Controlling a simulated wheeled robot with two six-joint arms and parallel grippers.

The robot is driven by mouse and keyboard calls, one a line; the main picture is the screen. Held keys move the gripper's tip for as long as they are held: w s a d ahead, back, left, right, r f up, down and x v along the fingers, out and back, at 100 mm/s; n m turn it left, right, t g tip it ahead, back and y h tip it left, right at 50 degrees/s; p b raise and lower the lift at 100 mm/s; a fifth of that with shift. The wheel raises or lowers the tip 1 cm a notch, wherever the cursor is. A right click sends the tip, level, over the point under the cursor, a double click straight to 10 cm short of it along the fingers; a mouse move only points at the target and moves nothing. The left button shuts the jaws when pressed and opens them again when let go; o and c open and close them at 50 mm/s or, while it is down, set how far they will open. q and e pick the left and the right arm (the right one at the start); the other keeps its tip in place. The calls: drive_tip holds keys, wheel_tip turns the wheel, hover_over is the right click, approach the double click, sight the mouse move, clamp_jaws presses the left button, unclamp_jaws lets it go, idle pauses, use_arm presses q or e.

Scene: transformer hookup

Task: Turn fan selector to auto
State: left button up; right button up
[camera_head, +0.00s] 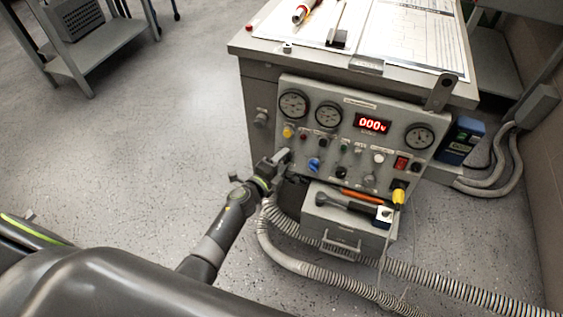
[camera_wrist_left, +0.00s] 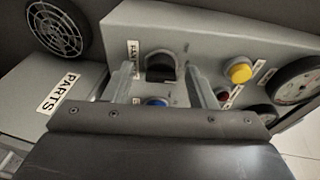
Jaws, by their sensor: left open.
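The control panel (camera_head: 345,130) stands on the front of the grey bench. My left gripper (camera_head: 281,157) is at the panel's lower left, beside the blue knob (camera_head: 313,164) and below the yellow button (camera_head: 288,131). In the left wrist view a black selector knob (camera_wrist_left: 160,68) has a label (camera_wrist_left: 134,55) beside it that seems to begin with "FAN"; its pointer setting is too small to read. My left gripper's two fingers stand apart, one on either side of this knob; contact cannot be told. The head view hides this knob behind the gripper. My right gripper is not in view.
A grey box (camera_head: 345,232) with tools on top sits under the panel. Ribbed hoses (camera_head: 330,274) run over the floor below. The panel also carries round gauges, a red display (camera_head: 373,123) and other knobs.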

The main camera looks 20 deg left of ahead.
use_arm(q)
drive_tip(key=p+v, duration=0.3)
drive_tip(key=v, duration=1.4)
drive_tip(key=shift+s, duration=0.25)
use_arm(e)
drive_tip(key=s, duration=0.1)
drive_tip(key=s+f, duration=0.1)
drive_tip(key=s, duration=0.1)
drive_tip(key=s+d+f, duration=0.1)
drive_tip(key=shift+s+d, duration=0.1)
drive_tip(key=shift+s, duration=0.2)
